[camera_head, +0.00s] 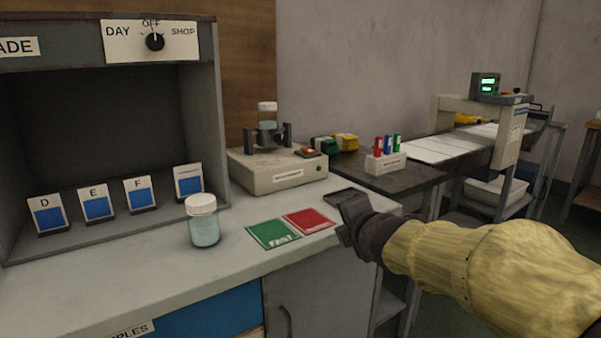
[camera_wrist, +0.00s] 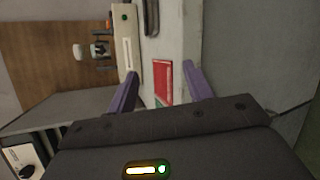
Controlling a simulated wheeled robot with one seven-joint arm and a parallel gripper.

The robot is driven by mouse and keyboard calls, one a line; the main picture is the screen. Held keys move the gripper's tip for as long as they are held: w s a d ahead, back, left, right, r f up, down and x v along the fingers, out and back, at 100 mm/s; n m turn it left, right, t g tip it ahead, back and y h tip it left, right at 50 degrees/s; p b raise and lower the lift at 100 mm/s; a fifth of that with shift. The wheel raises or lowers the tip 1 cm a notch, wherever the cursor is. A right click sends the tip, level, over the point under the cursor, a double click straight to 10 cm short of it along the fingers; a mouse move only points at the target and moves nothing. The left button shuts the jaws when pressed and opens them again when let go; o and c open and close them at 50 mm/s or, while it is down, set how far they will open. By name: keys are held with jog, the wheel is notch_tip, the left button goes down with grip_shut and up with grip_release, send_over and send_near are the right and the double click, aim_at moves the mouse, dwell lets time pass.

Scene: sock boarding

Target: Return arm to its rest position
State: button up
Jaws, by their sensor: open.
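My arm in a yellow sleeve reaches in from the lower right in the head view. My gripper (camera_head: 346,215) is above the right end of the grey counter (camera_head: 150,268), beside the red card (camera_head: 309,221). In the wrist view my gripper (camera_wrist: 158,85) has its two purple fingers apart with nothing between them but the counter and the red card (camera_wrist: 163,82) beyond. Whether the fingers touch the counter cannot be told.
A white-lidded jar (camera_head: 203,222) stands on the counter near a green card (camera_head: 272,234). A grey machine (camera_head: 277,170) holds another jar (camera_head: 267,115). A grey booth (camera_head: 218,110) with several blue sample cards is at left. A conveyor machine (camera_head: 508,140) stands at right.

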jog(key=s+d+f+m+g+h+p, duration=0.1)
jog(key=s+d+f+m+g+p, duration=0.15)
jog(key=s+f+m+g, duration=0.35)
jog(key=s+d+f+m+g+h+p, duration=0.15)
jog(key=s+f+m+p, duration=0.25)
jog(key=s+m, duration=0.55)
jog(key=s+d+f+m+g+p, duration=0.2)
jog(key=s+f+m+g+p, duration=0.15)
jog(key=s+f+m, duration=0.4)
notch_tip(320, 180, up, 40)
jog(key=w+m+p, duration=0.1)
jog(key=p, duration=3.6)
jog(key=shift+w+f, duration=0.25)
jog(key=shift+w, duration=0.15)
